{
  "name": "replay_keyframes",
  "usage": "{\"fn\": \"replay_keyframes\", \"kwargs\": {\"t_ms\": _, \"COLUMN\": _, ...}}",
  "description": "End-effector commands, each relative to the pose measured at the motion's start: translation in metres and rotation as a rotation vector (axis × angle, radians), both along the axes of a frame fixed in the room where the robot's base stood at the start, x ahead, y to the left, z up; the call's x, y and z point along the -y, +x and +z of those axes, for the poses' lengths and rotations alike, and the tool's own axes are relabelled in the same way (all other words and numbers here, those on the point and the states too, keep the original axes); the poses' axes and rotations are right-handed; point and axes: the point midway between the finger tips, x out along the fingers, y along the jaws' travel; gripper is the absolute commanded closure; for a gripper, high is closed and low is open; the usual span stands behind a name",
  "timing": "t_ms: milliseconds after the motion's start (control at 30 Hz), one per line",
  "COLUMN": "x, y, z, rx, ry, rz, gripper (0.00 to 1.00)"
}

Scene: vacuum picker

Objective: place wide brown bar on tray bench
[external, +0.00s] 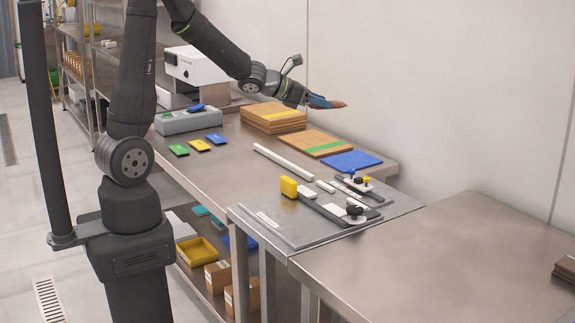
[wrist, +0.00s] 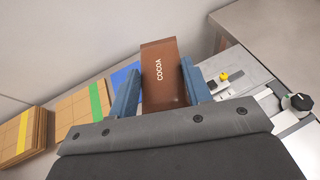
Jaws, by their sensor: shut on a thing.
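A wide brown bar lettered COCOA (wrist: 163,68) is held between the two blue fingers of my gripper (wrist: 161,84), in the wrist view. In the external view the bar (external: 338,104) sticks out from the fingertips of my gripper (external: 324,102). It is in the air above the back of the long steel bench, near the wall. Which surface is the tray bench is not marked. Bare wooden trays with a green stripe (external: 316,144) and a taller stack with a yellow stripe (external: 273,116) lie on the long bench (external: 240,160).
A blue mat (external: 352,161) lies beside the green-striped trays. A grey plate fixture with knobs and a yellow block (external: 289,187) stands at the bench's near end. The right-hand steel table (external: 440,250) is mostly clear, with brown items (external: 565,268) at its right edge.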

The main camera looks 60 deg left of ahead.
Motion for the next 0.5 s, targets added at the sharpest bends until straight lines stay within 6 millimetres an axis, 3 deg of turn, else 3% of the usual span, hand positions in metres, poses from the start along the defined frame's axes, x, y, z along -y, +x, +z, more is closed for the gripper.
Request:
{"fn": "replay_keyframes", "kwargs": {"t_ms": 33, "x": 0.0, "y": 0.0, "z": 0.019, "rx": 0.01, "ry": 0.005, "rz": -0.001, "gripper": 0.81}}
{"fn": "replay_keyframes", "kwargs": {"t_ms": 100, "x": 0.0, "y": 0.0, "z": 0.035, "rx": 0.008, "ry": 0.004, "rz": 0.0, "gripper": 0.81}}
{"fn": "replay_keyframes", "kwargs": {"t_ms": 500, "x": 0.0, "y": 0.0, "z": 0.084, "rx": 0.002, "ry": 0.001, "rz": 0.001, "gripper": 0.81}}
